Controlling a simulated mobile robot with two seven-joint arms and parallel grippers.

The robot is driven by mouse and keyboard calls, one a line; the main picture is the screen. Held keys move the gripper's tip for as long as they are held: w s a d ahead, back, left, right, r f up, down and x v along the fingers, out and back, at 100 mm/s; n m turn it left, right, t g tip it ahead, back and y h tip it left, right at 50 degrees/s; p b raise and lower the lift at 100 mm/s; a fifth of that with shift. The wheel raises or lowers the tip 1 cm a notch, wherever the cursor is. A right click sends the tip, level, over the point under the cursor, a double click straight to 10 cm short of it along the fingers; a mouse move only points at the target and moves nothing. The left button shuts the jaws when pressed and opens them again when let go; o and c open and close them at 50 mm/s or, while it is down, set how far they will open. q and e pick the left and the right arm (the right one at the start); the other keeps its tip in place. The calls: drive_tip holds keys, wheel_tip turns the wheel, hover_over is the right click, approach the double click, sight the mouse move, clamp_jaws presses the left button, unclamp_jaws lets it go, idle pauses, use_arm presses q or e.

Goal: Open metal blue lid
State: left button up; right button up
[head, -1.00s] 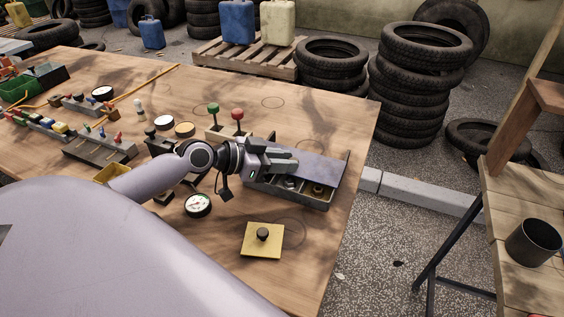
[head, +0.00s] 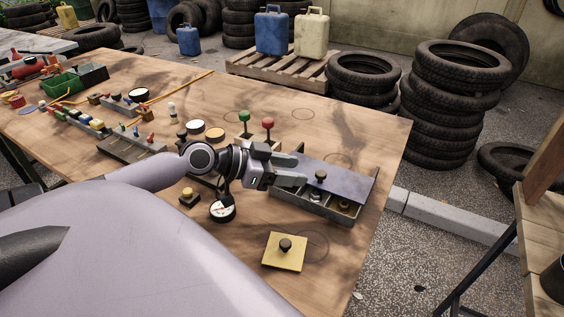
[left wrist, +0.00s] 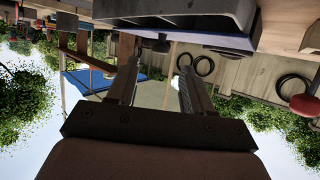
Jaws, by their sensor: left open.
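The blue metal lid (head: 345,184) is a flat blue-grey plate with a black knob (head: 320,175). It lies over part of a grey metal box (head: 315,203), whose front strip is uncovered and shows small round parts inside. My left gripper (head: 305,175) is open and empty, its fingertips just left of the knob and apart from it. In the left wrist view the picture is upside down: the lid's edge (left wrist: 215,41) and the knob (left wrist: 153,45) show beyond the spread fingers (left wrist: 160,75). My right gripper is not in view.
A yellow plate with a black knob (head: 285,252) lies in front of the box. A gauge (head: 222,208) lies below my wrist. Green (head: 244,117) and red (head: 268,124) knobs stand behind it. The wooden table (head: 345,130) is clear behind the box.

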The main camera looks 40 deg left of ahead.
use_arm(q)
drive_tip(key=shift+v, duration=1)
